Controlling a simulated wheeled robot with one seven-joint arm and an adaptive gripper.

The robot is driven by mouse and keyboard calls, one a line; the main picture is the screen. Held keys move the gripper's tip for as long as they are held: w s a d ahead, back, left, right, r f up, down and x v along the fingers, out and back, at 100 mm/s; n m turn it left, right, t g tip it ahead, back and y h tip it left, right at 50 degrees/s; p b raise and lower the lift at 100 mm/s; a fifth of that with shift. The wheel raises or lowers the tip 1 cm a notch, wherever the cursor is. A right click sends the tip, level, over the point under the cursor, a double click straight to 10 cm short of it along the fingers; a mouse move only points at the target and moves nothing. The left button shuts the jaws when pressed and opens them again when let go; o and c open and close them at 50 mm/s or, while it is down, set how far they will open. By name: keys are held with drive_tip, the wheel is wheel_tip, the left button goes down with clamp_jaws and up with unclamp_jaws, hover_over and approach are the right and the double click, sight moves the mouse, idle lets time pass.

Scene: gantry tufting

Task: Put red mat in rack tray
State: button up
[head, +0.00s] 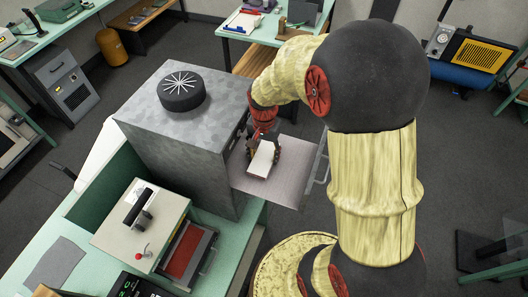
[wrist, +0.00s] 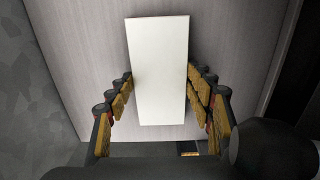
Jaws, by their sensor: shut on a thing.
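My gripper (head: 264,146) is shut on a flat, oblong white-topped slab (head: 262,160), its fingers along the two long sides. A red flat surface (head: 187,252) shows in the press-like machine on the green bench. I cannot make out a separate red mat or a rack tray.
The grey cabinet (head: 185,125) stands left of my gripper, with a round black vent (head: 181,92) on top. The panel has a bar handle (head: 321,170) at its right edge. A cream machine (head: 142,222) stands on the green bench.

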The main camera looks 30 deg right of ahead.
sight(265, 157)
drive_tip(key=shift+d, duration=0.1)
drive_tip(key=shift+f, duration=0.15)
drive_tip(key=o, duration=0.9)
drive_tip(key=shift+c, duration=0.2)
wheel_tip(265, 157, up, 12)
drive_tip(key=b, duration=0.1)
drive_tip(key=shift+r, duration=0.2)
